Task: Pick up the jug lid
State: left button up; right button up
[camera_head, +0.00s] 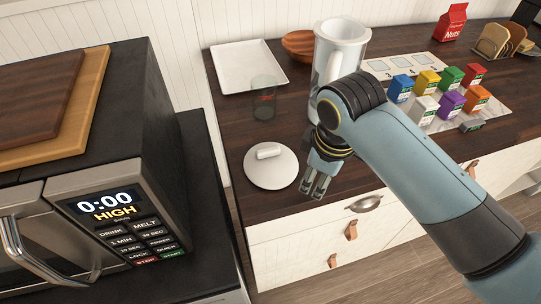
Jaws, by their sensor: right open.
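The jug lid (270,170) is a round white disc with a short bar-shaped handle on top. It lies flat on the dark wooden counter near its front left corner. The white jug (345,42) stands upright behind it, without a lid on, partly hidden by my right arm. My right gripper (313,190) is just right of the lid, pointing down near the counter's front edge, open and empty. A small gap shows between its fingers and the lid's rim. My left gripper is not in view.
A microwave (110,215) with boards on top stands at the left. A clear glass (264,98) is behind the lid, near a white tray (248,66) and a wooden bowl (298,44). Several coloured boxes (427,82) stand at the right. Drawers (300,240) are below the counter edge.

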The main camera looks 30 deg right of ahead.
jog(key=w+a+r+n+g+p, duration=0.2)
jog(key=w+a+r+n, duration=0.2)
jog(key=w+r+n, duration=0.55)
send_over(268, 149)
jog(key=shift+m+y, duration=0.25)
jog(key=shift+y, duration=0.15)
jog(key=f, duration=0.4)
jog(key=shift+s+a+f+p, duration=0.15)
jog(key=shift+s+a+p, duration=0.1)
jog(key=shift+p, duration=0.15)
jog(key=f, duration=0.3)
jog(key=f+p, duration=0.1)
jog(key=f, duration=0.1)
jog(key=shift+w+d+f, duration=0.25)
jog(key=shift+f, duration=0.05)
grip_shut()
